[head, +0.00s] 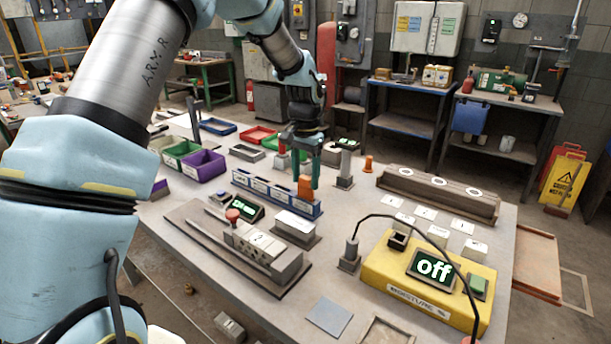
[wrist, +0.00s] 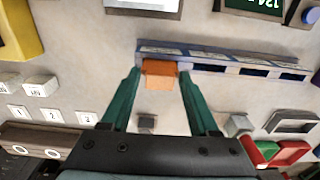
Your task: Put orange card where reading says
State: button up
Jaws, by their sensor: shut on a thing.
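The orange card (head: 305,188) is between the fingers of my gripper (head: 305,178), at the right end of a long blue rack (head: 262,191) with several labelled slots. In the wrist view the card (wrist: 161,74) shows between the green fingers (wrist: 160,82), overlapping the rack's left end; the rack's other slots (wrist: 250,70) look dark and empty. I cannot tell whether the card's lower edge is inside the slot. A small dark display (head: 243,208) with green-white digits stands in front of the rack; its full reading is too small to read. The slot labels are also unreadable.
A yellow moisture box (head: 430,283) has a screen reading "off". A grey block fixture (head: 258,243) and a white-topped block (head: 295,226) stand before the rack. Purple (head: 204,165), green and red bins lie behind left. White numbered tiles and small blocks are at right.

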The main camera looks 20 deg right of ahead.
jog(key=shift+f, duration=0.45)
dwell(0.3)
jog(key=o, duration=1.4)
notch_tip(320, 180, up, 11)
jog(key=b, duration=0.3)
jog(key=shift+f, duration=0.1)
